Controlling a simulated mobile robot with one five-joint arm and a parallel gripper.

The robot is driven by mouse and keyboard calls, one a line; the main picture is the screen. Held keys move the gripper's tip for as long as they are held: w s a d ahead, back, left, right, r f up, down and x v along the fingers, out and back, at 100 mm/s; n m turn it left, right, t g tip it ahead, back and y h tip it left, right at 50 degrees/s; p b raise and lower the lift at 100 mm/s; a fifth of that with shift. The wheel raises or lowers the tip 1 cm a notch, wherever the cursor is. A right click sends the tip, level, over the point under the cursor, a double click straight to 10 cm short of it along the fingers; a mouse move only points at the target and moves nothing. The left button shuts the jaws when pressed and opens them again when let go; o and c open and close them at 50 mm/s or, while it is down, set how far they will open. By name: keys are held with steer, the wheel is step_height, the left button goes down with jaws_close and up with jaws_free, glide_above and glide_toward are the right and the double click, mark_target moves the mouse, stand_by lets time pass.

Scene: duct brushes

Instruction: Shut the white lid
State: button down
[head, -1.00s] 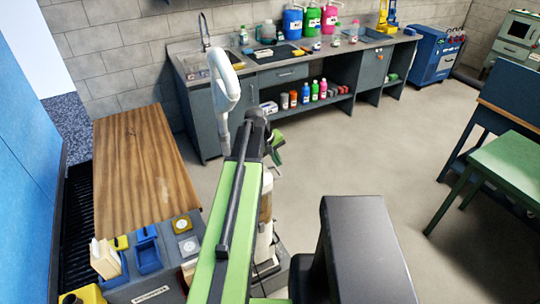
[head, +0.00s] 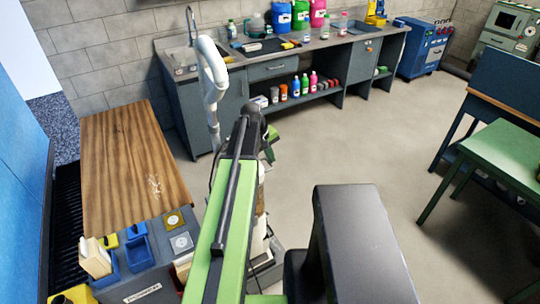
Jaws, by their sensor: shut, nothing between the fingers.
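I cannot make out a white lid for certain in this view. A white curved pipe (head: 212,85) stands in front of the sink bench, left of my arm. Pale, whitish parts (head: 258,245) show low beside my green arm, but the arm hides much of them and I cannot tell what they are. My gripper (head: 269,146) shows small and partly hidden beyond the dark joint at the arm's far end. It is shut and empty, over the floor in front of the sink bench.
A grey sink bench (head: 270,68) runs along the back wall. A green table (head: 500,155) stands at right. The middle floor (head: 370,130) is clear.

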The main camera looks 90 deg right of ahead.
step_height(320, 180, up, 14)
steer(key=s+d+p, duration=0.1)
steer(key=s+p, duration=0.1)
steer(key=p, duration=1.1)
steer(key=shift+p, duration=0.35)
steer(key=shift+s+d+f, duration=0.1)
steer(key=shift+f, duration=0.05)
